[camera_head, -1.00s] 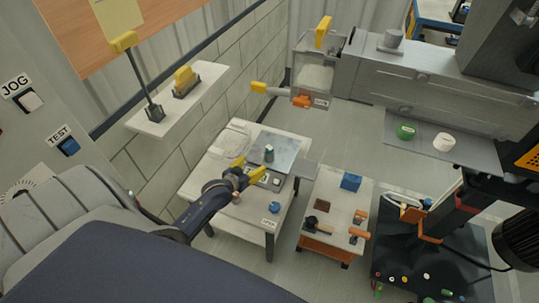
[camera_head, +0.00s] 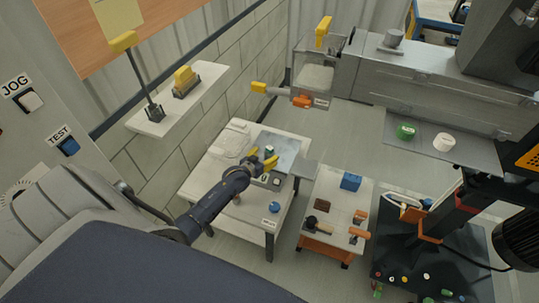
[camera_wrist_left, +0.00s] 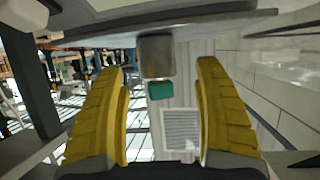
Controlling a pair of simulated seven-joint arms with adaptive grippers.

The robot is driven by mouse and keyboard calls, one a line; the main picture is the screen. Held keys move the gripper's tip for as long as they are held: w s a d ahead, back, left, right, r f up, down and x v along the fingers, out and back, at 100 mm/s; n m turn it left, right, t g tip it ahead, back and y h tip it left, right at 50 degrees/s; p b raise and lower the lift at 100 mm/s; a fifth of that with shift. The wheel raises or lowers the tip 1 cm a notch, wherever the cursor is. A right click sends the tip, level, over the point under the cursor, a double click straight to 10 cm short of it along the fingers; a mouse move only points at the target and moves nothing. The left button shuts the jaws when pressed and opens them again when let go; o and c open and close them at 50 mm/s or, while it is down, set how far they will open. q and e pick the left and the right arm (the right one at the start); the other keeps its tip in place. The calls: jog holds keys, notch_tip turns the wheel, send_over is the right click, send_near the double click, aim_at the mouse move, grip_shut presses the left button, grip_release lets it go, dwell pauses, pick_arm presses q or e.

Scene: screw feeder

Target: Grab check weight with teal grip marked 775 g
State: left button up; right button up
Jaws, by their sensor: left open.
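The check weight with the teal grip (camera_head: 269,149) stands on the scale plate (camera_head: 284,146) on the small white table. In the left wrist view its metal body (camera_wrist_left: 156,56) and teal band (camera_wrist_left: 160,92) show between my yellow fingers, with gaps on both sides. The 775 g marking is not readable. My left gripper (camera_head: 263,157) is open and close to the weight at its near side; its fingers also show spread in the left wrist view (camera_wrist_left: 159,75). My right gripper is in neither view.
A blue round object (camera_head: 274,206) sits near the table's front edge. A small cart (camera_head: 335,215) with a blue box (camera_head: 350,181) stands to the right. A wall shelf (camera_head: 178,98) is at the upper left. Green (camera_head: 405,131) and white (camera_head: 443,142) round objects lie on a grey ledge.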

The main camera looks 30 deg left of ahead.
aim_at(267, 155)
pick_arm(q)
jog(key=shift+x, duration=1.95)
jog(key=shift+d, duration=0.2)
jog(key=c, duration=1.5)
jog(key=shift+r, duration=0.15)
grip_shut()
